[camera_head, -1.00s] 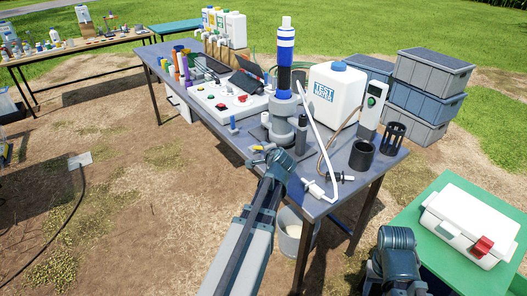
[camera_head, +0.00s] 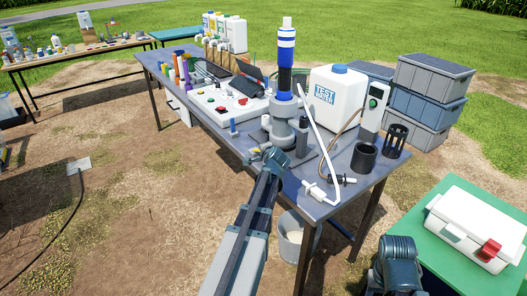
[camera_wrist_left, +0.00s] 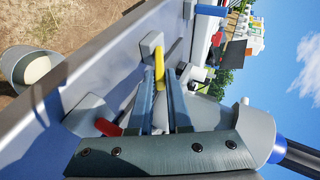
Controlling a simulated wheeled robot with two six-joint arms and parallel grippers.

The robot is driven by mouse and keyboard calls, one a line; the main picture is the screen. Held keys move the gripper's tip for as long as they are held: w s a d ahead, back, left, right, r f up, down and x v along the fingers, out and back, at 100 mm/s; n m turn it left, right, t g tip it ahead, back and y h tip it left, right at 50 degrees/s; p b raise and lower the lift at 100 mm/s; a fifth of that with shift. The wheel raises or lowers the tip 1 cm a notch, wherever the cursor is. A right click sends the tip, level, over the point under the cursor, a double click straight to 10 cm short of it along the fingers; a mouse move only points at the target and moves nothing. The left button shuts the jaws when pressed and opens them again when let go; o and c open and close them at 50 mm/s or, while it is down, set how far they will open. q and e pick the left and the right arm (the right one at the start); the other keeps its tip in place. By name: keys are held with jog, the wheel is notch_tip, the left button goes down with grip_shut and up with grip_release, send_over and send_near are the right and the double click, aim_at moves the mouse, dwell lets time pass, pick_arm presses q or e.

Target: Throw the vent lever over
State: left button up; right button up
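A yellow lever (camera_wrist_left: 158,60) sits on a small grey block at the table's edge in the left wrist view. A red lever (camera_wrist_left: 107,127) on a second grey block stands nearer the lower left. The frames do not label which is the vent lever. My left gripper (camera_wrist_left: 162,85) has its two fingers apart, with the yellow lever between or just beyond their tips; contact cannot be told. In the head view my left gripper (camera_head: 264,155) is at the front edge of the table, beside the grey pump base (camera_head: 283,130). My right gripper is not in view; only the arm shows at lower right.
The blue-grey table (camera_head: 335,195) holds a white test water tank (camera_head: 338,88), a black cup (camera_head: 363,157) and a white probe (camera_head: 318,193) with tubing. A bucket (camera_head: 291,232) stands below the front edge. A white case (camera_head: 472,228) lies on a green table at right.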

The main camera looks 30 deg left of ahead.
pick_arm(q)
grip_shut()
jog(key=a+r+p, duration=0.1)
jog(key=p, duration=0.1)
jog(key=w+r+h+p, duration=0.1)
jog(key=p, duration=0.2)
jog(key=shift+a+r+g, duration=0.3)
jog(key=shift+a+g, duration=0.1)
jog(key=shift+a+r+h+p, duration=0.2)
jog(key=shift+a+h+p, duration=0.1)
jog(key=shift+h+p, duration=0.15)
jog(key=shift+f, duration=0.1)
